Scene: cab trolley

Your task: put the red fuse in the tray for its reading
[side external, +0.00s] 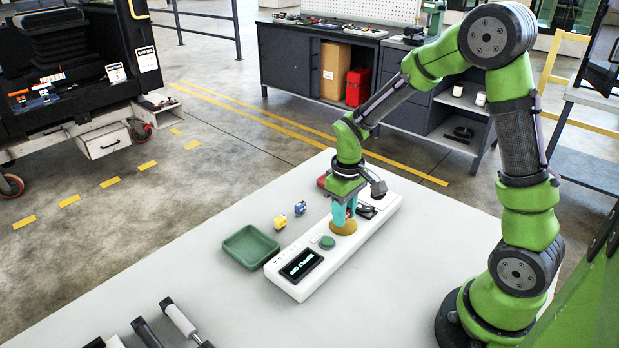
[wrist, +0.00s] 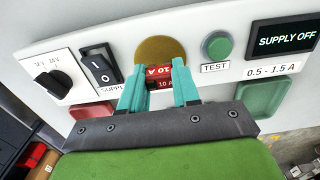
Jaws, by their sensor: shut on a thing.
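My gripper (side external: 343,214) is over the white test panel (side external: 310,284). In the wrist view its teal fingertips (wrist: 159,88) are shut on a red fuse (wrist: 158,71) marked 10 A. The fuse is at the round brass pad (wrist: 160,47); I cannot tell whether they touch. A green tray (side external: 250,247) lies left of the panel, and part of it shows in the wrist view (wrist: 265,97). A red tray (side external: 321,182) is partly hidden behind my gripper; it also shows in the wrist view (wrist: 90,111). The display (wrist: 284,39) reads SUPPLY OFF.
The panel has a green TEST button (wrist: 216,45), a black rocker switch (wrist: 101,67) and a rotary knob (wrist: 50,84). A yellow fuse (side external: 280,222) and a blue fuse (side external: 300,208) lie on the table near the green tray. Tools (side external: 180,320) lie at the front left edge.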

